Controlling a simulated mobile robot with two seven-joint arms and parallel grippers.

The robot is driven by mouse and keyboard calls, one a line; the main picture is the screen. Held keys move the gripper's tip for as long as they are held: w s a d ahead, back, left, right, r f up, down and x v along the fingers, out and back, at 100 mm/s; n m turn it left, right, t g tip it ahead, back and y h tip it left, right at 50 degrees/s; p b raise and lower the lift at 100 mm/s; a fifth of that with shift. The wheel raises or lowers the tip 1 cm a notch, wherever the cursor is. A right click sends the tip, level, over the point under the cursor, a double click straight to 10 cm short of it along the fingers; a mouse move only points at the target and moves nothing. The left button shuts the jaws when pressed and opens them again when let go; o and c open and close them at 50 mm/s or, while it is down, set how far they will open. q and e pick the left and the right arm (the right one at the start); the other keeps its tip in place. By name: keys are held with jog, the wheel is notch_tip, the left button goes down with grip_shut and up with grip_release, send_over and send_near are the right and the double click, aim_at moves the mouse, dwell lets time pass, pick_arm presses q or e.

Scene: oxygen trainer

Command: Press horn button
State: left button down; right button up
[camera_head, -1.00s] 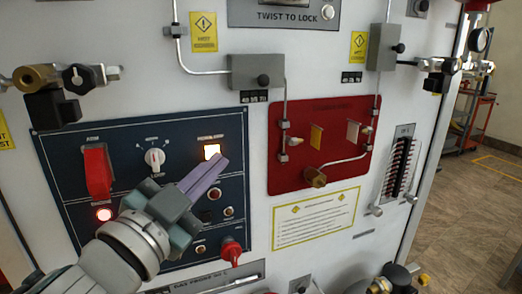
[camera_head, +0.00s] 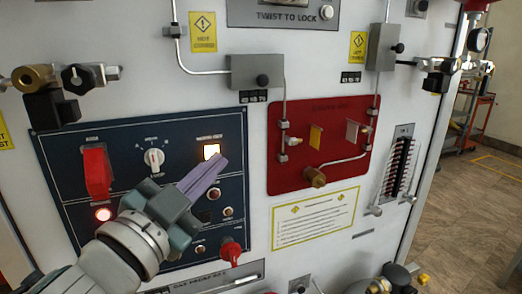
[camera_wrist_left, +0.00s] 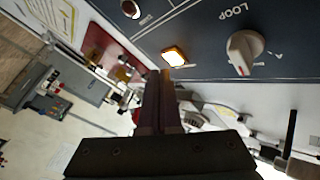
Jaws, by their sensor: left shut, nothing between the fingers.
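A dark blue control panel (camera_head: 60,146) is on the left part of the white cabinet front. A square button (camera_head: 211,151) glows yellow-white at its upper right; the wrist view shows it lit amber (camera_wrist_left: 174,55). Small round buttons (camera_head: 228,211) sit below it; I cannot read which control is labelled horn. My left gripper (camera_head: 219,160) is shut and empty, its grey-purple fingers pointing up and right just below the lit button. In the wrist view the fingertips (camera_wrist_left: 166,74) are close to that button's edge; I cannot tell whether they touch. My right gripper is not in view.
A red plate (camera_head: 290,170) with fittings is to the right. Pipes and valves stick out around it.

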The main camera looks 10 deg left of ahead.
pick_arm(q)
jog(key=shift+w+a, duration=0.25)
jog(key=shift+w, duration=0.1)
jog(key=shift+w+a, duration=0.2)
jog(key=shift+w, duration=0.1)
dwell(0.8)
jog(key=shift+s, duration=0.1)
jog(key=shift+s+d, duration=0.45)
jog(key=shift+s, duration=0.1)
dwell(0.3)
jog(key=s+d, duration=0.1)
jog(key=s+d+p, duration=0.1)
jog(key=s, duration=0.2)
jog(key=shift+s+d, duration=0.1)
jog(key=shift+d, duration=0.3)
